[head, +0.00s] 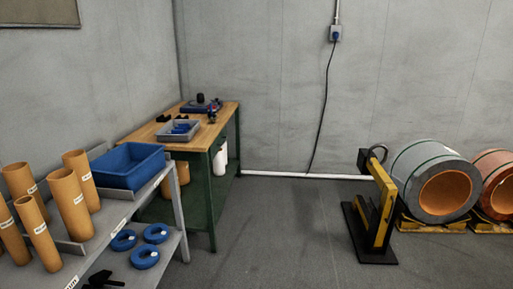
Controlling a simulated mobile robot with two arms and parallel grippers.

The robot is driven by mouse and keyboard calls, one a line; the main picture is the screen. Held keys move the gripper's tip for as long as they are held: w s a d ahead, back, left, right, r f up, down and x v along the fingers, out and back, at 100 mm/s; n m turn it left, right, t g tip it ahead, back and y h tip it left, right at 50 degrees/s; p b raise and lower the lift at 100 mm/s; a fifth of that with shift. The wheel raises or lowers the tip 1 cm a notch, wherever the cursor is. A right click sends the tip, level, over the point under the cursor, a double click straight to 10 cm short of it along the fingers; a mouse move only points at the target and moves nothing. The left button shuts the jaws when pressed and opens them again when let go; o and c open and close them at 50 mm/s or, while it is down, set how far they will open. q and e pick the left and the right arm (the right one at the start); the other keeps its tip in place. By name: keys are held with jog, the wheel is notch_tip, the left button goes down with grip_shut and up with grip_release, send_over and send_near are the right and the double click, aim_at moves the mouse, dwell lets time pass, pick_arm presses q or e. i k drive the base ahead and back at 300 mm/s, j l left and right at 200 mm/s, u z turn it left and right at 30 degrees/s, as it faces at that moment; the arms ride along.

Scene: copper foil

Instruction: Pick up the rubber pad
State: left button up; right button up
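I cannot pick out the rubber pad for sure in the head view. Small dark pieces (164,118) lie on the wooden top of the workbench (152,132), too small to identify. Neither of my grippers shows in this view.
A grey metal shelf (178,205) at left holds cardboard tubes (72,203) and a blue bin (128,165); blue rings (145,257) and a black object (103,280) sit lower. A yellow-black stand (381,210) and foil coils (432,180) stand right. The middle floor is clear.

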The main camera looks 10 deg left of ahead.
aim_at(161, 118)
jog(key=i+l, duration=0.1)
jog(key=i, duration=2.3)
jog(key=i+l, duration=0.1)
jog(key=i, duration=2.25)
